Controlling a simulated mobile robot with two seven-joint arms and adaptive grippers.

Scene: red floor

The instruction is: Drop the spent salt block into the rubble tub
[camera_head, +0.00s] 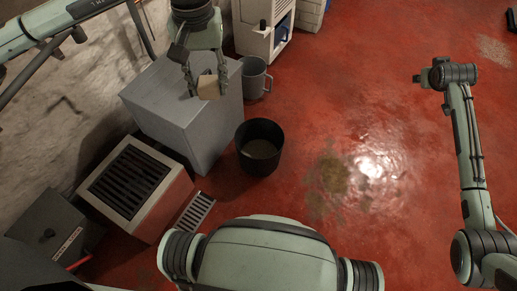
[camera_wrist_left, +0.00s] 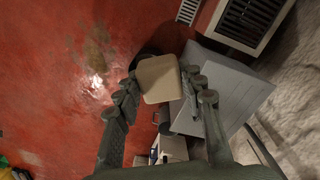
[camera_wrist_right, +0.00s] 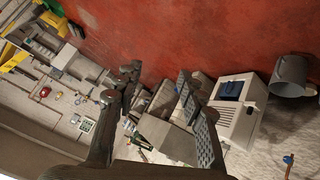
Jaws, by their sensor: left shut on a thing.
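The salt block (camera_head: 208,87) is a small tan block with rounded corners. My left gripper (camera_head: 207,84) is shut on it, with one finger on each side. In the head view the block shows over the right part of the grey box top. The left wrist view shows the block's broad face (camera_wrist_left: 159,78) between the fingertips. The rubble tub (camera_head: 259,147), a round black tub, stands on the floor right of the grey box, lower in the picture than the block. In the left wrist view the block hides most of it. My right gripper (camera_wrist_right: 157,75) is open and empty, far from both.
A large grey box (camera_head: 165,95) stands left of the tub. A grey mug-shaped bucket (camera_head: 255,78) stands behind the tub. A grated unit (camera_head: 130,184) and a small floor grate (camera_head: 194,214) are at the lower left. A white cabinet (camera_head: 262,28) is at the back.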

